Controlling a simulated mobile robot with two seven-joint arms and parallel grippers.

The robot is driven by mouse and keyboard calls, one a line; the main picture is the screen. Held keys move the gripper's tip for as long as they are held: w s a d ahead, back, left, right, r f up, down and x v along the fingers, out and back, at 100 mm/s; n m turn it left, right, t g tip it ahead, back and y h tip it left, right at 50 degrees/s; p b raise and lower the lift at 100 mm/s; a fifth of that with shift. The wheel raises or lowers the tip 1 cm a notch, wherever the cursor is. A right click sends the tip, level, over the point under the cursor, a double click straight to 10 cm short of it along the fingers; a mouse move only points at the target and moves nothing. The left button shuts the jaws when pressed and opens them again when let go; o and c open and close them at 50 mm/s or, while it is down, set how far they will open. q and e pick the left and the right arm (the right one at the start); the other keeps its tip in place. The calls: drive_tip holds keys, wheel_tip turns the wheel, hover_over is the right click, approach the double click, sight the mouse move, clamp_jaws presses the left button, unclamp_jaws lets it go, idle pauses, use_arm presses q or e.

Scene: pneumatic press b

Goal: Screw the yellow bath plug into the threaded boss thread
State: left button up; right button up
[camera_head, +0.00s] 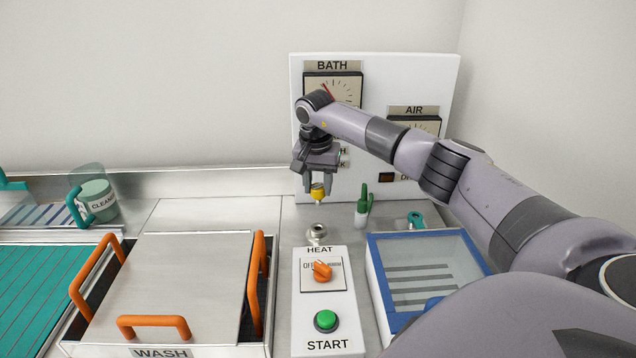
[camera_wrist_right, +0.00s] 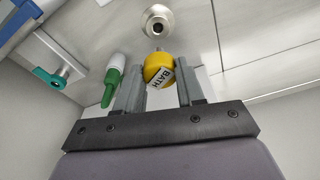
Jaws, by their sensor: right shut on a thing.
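The yellow bath plug (camera_head: 318,192) is held between the fingers of my right gripper (camera_head: 318,180), its narrow end pointing down. In the right wrist view the plug (camera_wrist_right: 158,68) carries a white BATH label and sits between the two grey fingertips (camera_wrist_right: 160,90). The threaded boss (camera_head: 317,233) is a round metal fitting on the counter, behind the HEAT panel. It also shows in the right wrist view (camera_wrist_right: 156,22), just beyond the plug's tip. The plug is above the boss and apart from it in the head view. My left gripper is not in view.
The HEAT panel (camera_head: 325,337) with an orange knob and green START button stands in front. The WASH tank (camera_head: 190,275) with orange handles is at left. A blue-rimmed tray (camera_head: 375,276), a green-capped bottle (camera_head: 362,207) and a teal valve (camera_head: 416,220) are at right.

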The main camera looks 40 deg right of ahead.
sight(318, 203)
drive_tip(key=shift+r, duration=0.15)
drive_tip(key=shift+f+b, duration=1.45)
drive_tip(key=shift+f, duration=1.6)
drive_tip(key=shift+p, duration=0.5)
drive_tip(key=shift+f+b, duration=0.95)
drive_tip(key=shift+f, duration=0.5)
drive_tip(key=o, duration=1.1)
drive_tip(key=shift+s+a+r, duration=0.1)
drive_tip(key=shift+a+r, duration=0.05)
drive_tip(key=shift+r, duration=1.05)
drive_tip(key=shift+s+a+r, duration=0.15)
drive_tip(key=shift+r, duration=1)
drive_tip(key=shift+s+a+r, duration=0.1)
drive_tip(key=shift+a+r, duration=0.05)
drive_tip(key=shift+r, duration=1.05)
